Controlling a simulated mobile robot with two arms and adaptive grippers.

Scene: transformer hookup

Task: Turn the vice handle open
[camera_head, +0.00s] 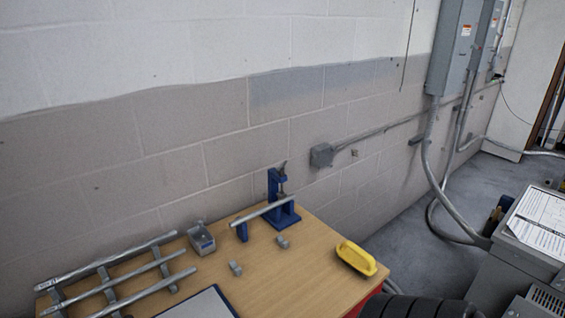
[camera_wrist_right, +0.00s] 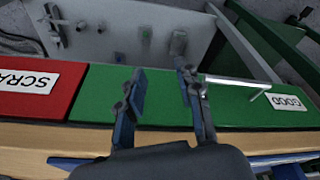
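The blue vice (camera_head: 274,186) stands upright at the back of the wooden bench, near the block wall. Its screw and small handle (camera_head: 283,166) are at the top. A grey metal tube (camera_head: 256,211) lies across the vice, with its left end over a small blue support (camera_head: 242,232). I cannot tell whether the vice clamps it. My right gripper (camera_wrist_right: 162,86) shows in the right wrist view, open with nothing between its fingers. The vice does not show in that view. My left gripper is in neither view.
The bench (camera_head: 280,275) also holds a rack of tubes (camera_head: 115,280), a small bin (camera_head: 201,239), grey fittings (camera_head: 282,242) and a yellow tool (camera_head: 356,258). In the right wrist view, red SCRAP (camera_wrist_right: 70,75) and green GOOD (camera_wrist_right: 110,100) areas lie below the gripper.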

